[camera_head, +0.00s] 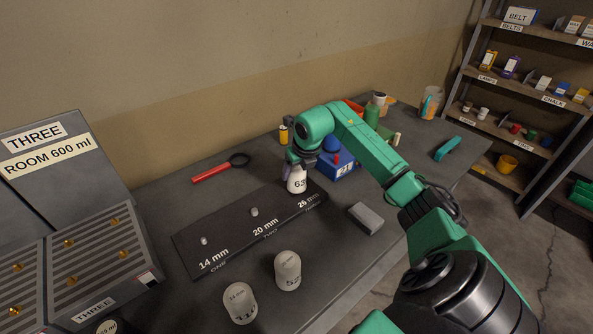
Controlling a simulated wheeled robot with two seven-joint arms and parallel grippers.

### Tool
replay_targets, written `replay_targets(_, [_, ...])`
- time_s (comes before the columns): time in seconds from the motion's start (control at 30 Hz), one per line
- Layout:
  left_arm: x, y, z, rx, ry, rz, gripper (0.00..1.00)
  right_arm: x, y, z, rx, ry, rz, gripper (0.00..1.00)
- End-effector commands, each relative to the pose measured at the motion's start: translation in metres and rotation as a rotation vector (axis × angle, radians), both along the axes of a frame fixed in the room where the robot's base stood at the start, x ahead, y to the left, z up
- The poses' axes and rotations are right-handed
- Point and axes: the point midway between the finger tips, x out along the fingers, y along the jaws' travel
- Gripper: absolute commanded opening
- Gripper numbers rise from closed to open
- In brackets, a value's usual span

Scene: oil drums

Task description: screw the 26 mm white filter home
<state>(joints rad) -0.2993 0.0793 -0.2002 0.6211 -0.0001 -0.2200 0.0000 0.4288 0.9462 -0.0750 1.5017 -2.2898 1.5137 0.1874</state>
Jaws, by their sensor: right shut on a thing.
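A white filter (298,184) with dark digits that look like 63 stands roughly upright at the 26 mm end of the black board (187,245). My right gripper (296,167) comes down from above and is shut on its top. The gripper and arm hide the filter's top, and the filter hides whatever post is under it. Two short pale posts show on the board, at 14 mm (204,241) and at 20 mm (254,212). I cannot tell how far down the filter sits. My left gripper is not in view.
Two pale filters, one marked 52 (288,271) and another (240,303), stand at the front of the bench. A grey block (366,218) lies right of the board. A blue box (336,168) stands close behind the gripper. A red-handled tool (221,169) lies at the back.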

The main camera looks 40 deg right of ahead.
Motion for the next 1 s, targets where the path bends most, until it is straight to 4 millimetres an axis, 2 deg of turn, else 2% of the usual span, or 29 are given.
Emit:
replay_targets(0.77, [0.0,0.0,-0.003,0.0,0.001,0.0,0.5,0.001,0.0,-0.003,0.001,0.0,-0.017,0.0])
replay_targets(0.87, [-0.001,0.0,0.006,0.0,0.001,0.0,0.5,0.001,0.0,0.0,0.0,0.001,-0.148,0.0])
replay_targets(1.0, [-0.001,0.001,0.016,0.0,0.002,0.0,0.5,0.001,0.0,-0.001,0.0,-0.001,-0.43,0.0])
